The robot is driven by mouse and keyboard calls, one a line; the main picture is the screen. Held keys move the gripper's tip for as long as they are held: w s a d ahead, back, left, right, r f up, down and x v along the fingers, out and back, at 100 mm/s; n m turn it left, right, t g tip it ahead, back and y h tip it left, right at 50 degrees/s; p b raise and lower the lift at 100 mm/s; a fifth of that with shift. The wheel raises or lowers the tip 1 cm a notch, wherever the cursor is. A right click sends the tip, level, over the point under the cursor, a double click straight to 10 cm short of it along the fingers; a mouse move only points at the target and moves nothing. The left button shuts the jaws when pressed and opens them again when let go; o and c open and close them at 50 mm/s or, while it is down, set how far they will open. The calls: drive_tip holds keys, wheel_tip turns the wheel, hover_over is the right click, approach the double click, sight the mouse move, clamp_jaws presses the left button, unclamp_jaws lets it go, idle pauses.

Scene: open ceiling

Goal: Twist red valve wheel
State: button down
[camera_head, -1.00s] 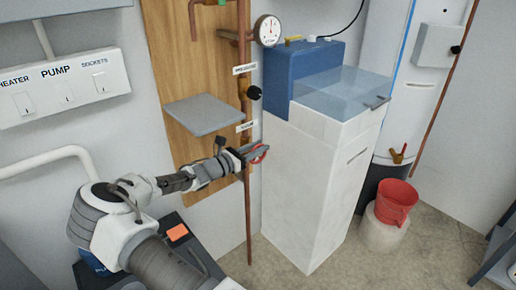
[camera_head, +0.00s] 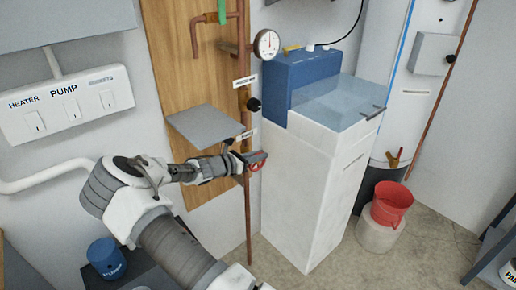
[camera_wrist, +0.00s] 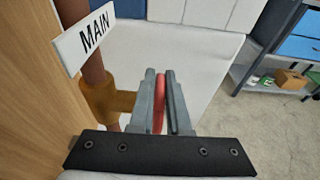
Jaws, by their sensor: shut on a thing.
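The red valve wheel (camera_wrist: 159,100) shows edge-on between the two grey fingers of my gripper (camera_wrist: 162,85) in the wrist view. My gripper is shut on its rim. In the head view the red wheel (camera_head: 256,166) shows just under my gripper (camera_head: 258,157), beside the copper pipe. A brass valve body (camera_wrist: 108,102) on the pipe is left of the fingers in the wrist view. A white label reading MAIN (camera_wrist: 92,38) is on the pipe above it. Most of the wheel's face is hidden.
A grey shelf (camera_head: 208,126) juts from the wooden board above my arm. A white cabinet (camera_head: 303,195) with a blue tank (camera_head: 300,78) stands right of the pipe. A red bucket (camera_head: 391,203) is further right. A pressure gauge (camera_head: 267,44) is above.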

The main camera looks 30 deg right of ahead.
drive_tip(key=shift+d+y+p, duration=0.1)
drive_tip(key=shift+y+p, duration=0.2)
drive_tip(key=c, duration=0.9)
unclamp_jaws()
drive_tip(key=shift+a+r, duration=0.1)
drive_tip(key=shift+a, duration=0.3)
drive_tip(key=f+v, duration=0.1)
drive_tip(key=v, duration=0.3)
drive_tip(key=f+p+v, duration=0.1)
drive_tip(key=v, duration=0.4)
drive_tip(key=a+f+p+v, duration=0.1)
drive_tip(key=v, duration=0.3)
drive_tip(key=shift+s+a, duration=0.1)
drive_tip(key=shift+a, duration=0.25)
